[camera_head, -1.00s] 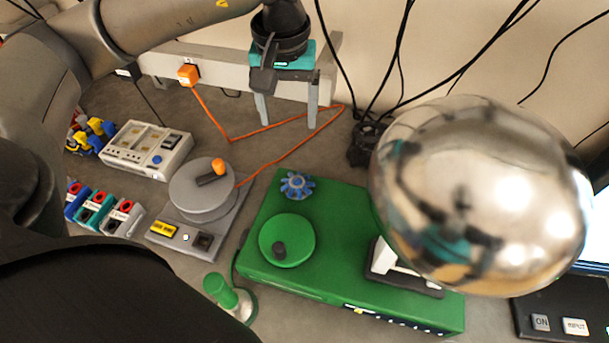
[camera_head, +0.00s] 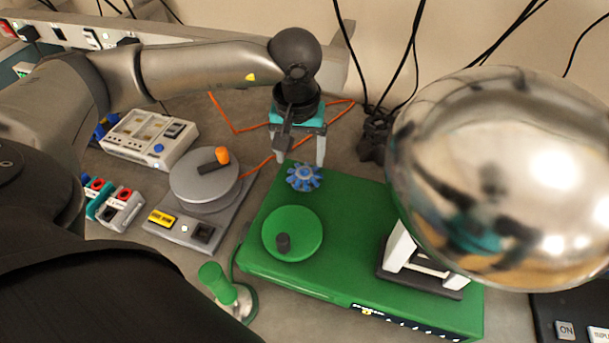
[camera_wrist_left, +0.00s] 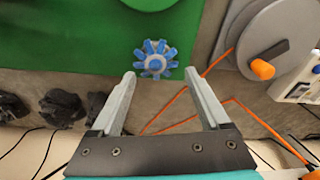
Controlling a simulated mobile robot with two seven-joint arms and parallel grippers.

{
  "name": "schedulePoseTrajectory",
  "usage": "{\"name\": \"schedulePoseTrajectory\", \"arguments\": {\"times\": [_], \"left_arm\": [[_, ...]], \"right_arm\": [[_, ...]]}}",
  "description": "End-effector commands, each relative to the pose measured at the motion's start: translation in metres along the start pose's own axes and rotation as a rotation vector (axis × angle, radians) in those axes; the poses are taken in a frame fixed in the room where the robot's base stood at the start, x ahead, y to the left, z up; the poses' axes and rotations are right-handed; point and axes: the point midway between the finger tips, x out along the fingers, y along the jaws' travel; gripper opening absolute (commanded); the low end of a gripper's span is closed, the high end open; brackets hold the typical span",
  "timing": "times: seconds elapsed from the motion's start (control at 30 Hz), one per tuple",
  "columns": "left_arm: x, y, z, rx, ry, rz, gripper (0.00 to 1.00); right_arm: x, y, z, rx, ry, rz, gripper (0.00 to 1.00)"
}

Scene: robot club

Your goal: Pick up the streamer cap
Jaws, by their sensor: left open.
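The streamer cap appears to be the small blue and grey piece with stubby petals (camera_head: 305,176), lying on the back left part of the green box (camera_head: 350,225). My left gripper (camera_head: 301,160) is open and empty, pointing down just behind the cap. In the left wrist view, the cap (camera_wrist_left: 155,60) shows just past the two fingertips (camera_wrist_left: 160,74), roughly centred between them. I cannot tell the exact height of the fingertips above it. My right gripper is not in view.
A large shiny metal sphere (camera_head: 500,170) stands over the right side of the green box. A grey turntable device (camera_head: 205,182) with an orange knob is to the left. An orange cable (camera_head: 225,112) runs behind. Dark knobbly pieces (camera_head: 374,135) stand at the back.

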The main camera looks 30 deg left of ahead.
Motion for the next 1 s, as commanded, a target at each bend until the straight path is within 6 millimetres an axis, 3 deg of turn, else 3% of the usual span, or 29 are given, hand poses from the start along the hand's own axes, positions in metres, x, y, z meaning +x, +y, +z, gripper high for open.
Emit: {"name": "schedulePoseTrajectory", "arguments": {"times": [0.17,0.5,0.77,1.0], "left_arm": [[0.011,0.002,0.0,0.001,-0.002,-0.001,0.79],[0.055,0.007,-0.003,0.0,-0.001,-0.001,0.79],[0.058,0.007,-0.003,0.0,0.0,-0.001,0.79],[0.058,0.007,-0.003,0.0,0.0,-0.001,0.53]], "right_arm": [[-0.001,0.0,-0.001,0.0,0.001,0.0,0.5],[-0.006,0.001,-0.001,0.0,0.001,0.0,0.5],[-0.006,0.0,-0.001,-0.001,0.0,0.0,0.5],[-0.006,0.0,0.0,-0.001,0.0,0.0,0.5]]}}
